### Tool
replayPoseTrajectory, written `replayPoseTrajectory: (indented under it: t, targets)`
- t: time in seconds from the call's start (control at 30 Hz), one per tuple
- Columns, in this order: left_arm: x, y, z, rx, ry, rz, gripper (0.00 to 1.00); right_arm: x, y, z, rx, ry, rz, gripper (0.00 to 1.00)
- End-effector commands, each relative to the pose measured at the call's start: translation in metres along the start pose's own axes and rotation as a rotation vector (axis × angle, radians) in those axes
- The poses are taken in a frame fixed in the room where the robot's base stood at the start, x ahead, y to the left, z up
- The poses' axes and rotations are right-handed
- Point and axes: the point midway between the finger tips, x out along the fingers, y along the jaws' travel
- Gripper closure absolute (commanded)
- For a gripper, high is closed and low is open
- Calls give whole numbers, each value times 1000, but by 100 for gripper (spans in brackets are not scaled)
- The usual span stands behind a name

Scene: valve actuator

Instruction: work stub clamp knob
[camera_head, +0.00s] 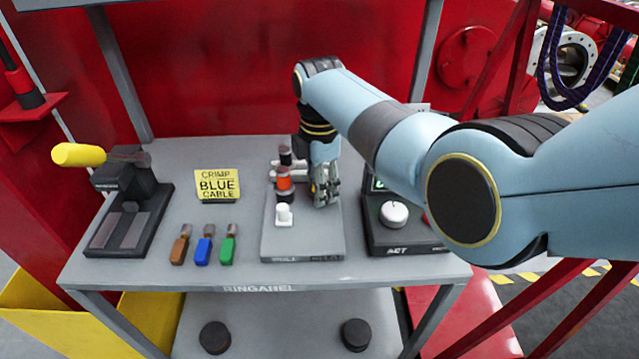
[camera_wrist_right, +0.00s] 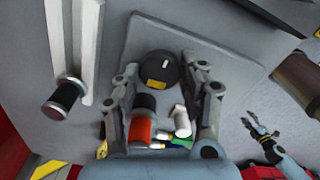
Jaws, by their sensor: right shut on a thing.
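My right gripper (camera_head: 325,192) is lowered over the right part of the grey plate (camera_head: 295,240) on the bench in the head view. In the right wrist view a round black knob (camera_wrist_right: 158,66), with a white mark and a yellow label, sits between the fingertips of my right gripper (camera_wrist_right: 160,80). The gripper is shut on this knob. My own gripper hides the knob in the head view. An orange and black post (camera_head: 284,183) and a white knob (camera_head: 283,211) stand on the plate beside the gripper.
A black tool with a yellow handle (camera_head: 80,155) stands at the left. A yellow sign (camera_head: 217,184) and brown, blue (camera_head: 204,246) and green connectors lie between it and the plate. A black box with a white dial (camera_head: 394,214) stands close right, partly behind my arm.

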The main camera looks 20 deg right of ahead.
Motion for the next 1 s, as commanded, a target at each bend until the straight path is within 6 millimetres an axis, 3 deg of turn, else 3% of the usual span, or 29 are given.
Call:
replayPoseTrajectory:
  t: [0.1, 0.47, 1.0]
  targets:
    - [0, 0, 1, 0, -2, 0, 60, 0, 0, 0, 0, 0, 0, 90]
    - [-5, -1, 1, 0, -2, 0, 60, -1, 0, 0, 63, 0, -2, 90]
    - [-28, -2, -1, 0, -2, 0, 60, -2, 1, 1, 507, -1, -2, 90]
